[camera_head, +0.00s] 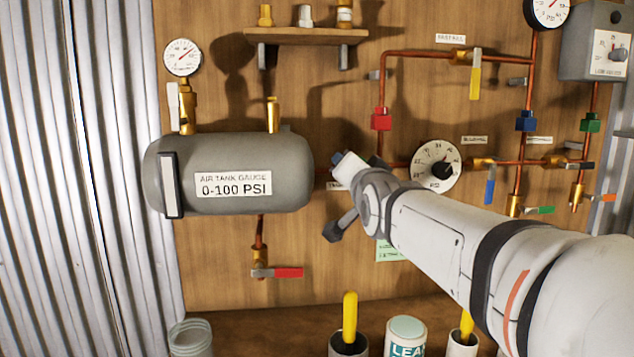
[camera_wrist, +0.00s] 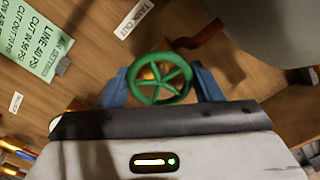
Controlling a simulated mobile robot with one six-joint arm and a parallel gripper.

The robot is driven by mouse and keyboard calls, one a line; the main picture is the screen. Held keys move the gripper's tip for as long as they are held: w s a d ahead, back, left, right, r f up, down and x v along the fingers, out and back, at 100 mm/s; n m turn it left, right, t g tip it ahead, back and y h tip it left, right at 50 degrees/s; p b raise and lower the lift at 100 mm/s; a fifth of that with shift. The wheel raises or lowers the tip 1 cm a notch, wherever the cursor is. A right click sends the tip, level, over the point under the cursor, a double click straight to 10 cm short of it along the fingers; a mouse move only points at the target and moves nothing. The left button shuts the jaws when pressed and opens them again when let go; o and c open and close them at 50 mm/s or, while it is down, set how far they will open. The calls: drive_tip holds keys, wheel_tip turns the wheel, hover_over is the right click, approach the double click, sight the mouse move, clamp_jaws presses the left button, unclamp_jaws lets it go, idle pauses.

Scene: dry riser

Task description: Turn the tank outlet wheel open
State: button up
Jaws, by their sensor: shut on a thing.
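The tank outlet wheel (camera_wrist: 161,78) is a green spoked handwheel, seen in the wrist view. It sits between the two blue fingers of my gripper (camera_wrist: 162,88), one finger at its left rim and one at its right. My gripper is shut on it. A brass part shows behind the spokes. A "TANK OUT" label (camera_wrist: 142,15) is on the wooden board above it.
A red-handled valve (camera_head: 285,272) hangs below the tank. Right of my arm are copper pipes, a round regulator dial (camera_head: 436,160), and yellow (camera_head: 475,80) and blue (camera_head: 490,188) lever handles. A green note (camera_wrist: 30,40) is on the board. Cups with yellow-handled items (camera_head: 350,318) stand below.

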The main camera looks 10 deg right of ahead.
drive_tip(key=shift+n, duration=0.4)
drive_tip(key=o, duration=1)
drive_tip(key=shift+c, duration=0.2)
